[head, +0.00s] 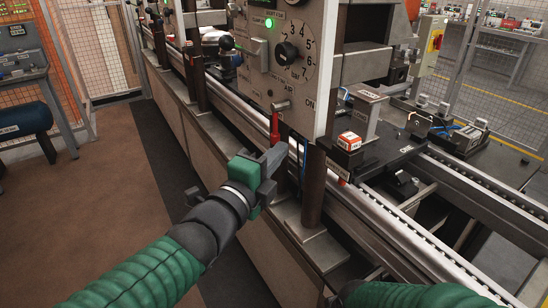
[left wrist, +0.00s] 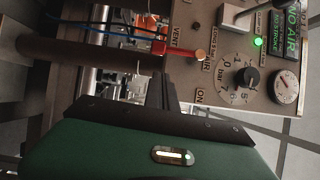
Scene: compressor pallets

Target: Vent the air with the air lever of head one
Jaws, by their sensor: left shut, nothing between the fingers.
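The red air lever (head: 275,127) hangs down at the foot of the grey control panel (head: 266,82). In the left wrist view the lever (left wrist: 178,50) points along the VENT label (left wrist: 175,36), away from the ON label (left wrist: 201,95). My left gripper (head: 277,157) is shut and empty, its fingers just below the lever's lower end in the head view. In the left wrist view its fingers (left wrist: 161,88) point toward the lever. I cannot tell whether they touch it. My right gripper is out of view; only my right sleeve shows.
A round numbered dial (head: 287,53) and a lit green lamp (head: 269,22) are on the panel. A dark post (head: 313,185) stands beside the lever. The brown floor at left is clear.

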